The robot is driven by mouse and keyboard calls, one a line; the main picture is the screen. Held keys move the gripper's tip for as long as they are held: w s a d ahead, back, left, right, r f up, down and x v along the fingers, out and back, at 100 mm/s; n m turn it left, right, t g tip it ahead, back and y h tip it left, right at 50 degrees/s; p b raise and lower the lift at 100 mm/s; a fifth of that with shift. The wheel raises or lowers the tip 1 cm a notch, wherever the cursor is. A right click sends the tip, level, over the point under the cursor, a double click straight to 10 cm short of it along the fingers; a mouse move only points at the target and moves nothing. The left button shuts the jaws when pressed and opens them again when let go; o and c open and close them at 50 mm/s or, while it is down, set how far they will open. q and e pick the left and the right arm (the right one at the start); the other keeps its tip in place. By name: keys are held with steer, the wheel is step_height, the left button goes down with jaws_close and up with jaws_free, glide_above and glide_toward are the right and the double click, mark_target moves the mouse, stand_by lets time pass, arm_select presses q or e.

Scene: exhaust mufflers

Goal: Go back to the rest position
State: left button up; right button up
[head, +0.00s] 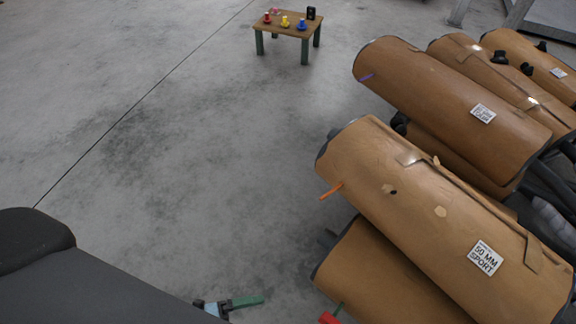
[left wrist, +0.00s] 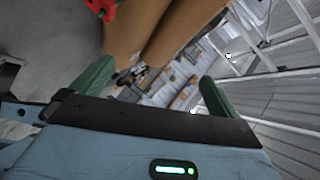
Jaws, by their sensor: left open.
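My left gripper (head: 245,302) shows at the bottom edge of the head view, with a green finger over the floor. In the left wrist view my left gripper (left wrist: 156,74) has its two green fingers wide apart and nothing between them. A red thing (head: 328,318) is to its right in the head view, by the end of the lowest brown muffler (head: 385,285) and close to a thin green rod. A red thing (left wrist: 101,8) also shows at the top of the left wrist view, apart from the fingers. My right gripper is not in view.
Several brown wrapped mufflers are stacked at the right, the front one (head: 440,225) labelled "50 MM SPORT". A small wooden table (head: 284,30) at the back holds red, yellow and blue items and a black box (head: 311,13). The grey floor (head: 170,150) at left and centre is clear.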

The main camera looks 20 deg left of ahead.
arm_select(q)
steer(key=s+a+r+n+y+p, duration=0.2)
steer(key=s+r+n+y+p, duration=0.1)
steer(key=r+n+p, duration=0.4)
steer(key=s+a+r+n+y+p, duration=0.2)
steer(key=r+n+p, duration=0.5)
steer(key=r+p, duration=0.4)
steer(key=s+a+r+n+y+p, duration=0.2)
steer(key=s+r+n+y+p, duration=0.2)
steer(key=r, duration=1.1)
steer(key=n+y+p, duration=0.1)
steer(key=n+p, duration=0.2)
steer(key=p, duration=0.2)
steer(key=shift+s+a+n, duration=0.25)
steer(key=shift+a+n, duration=0.05)
steer(key=shift+a, duration=0.05)
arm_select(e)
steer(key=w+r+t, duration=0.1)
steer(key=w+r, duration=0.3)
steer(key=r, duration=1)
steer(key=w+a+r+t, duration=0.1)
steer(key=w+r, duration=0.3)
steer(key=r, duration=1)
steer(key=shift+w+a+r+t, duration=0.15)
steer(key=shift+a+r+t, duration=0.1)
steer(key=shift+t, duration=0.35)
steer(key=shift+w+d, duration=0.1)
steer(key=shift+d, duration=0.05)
arm_select(q)
steer(key=shift+c, duration=0.3)
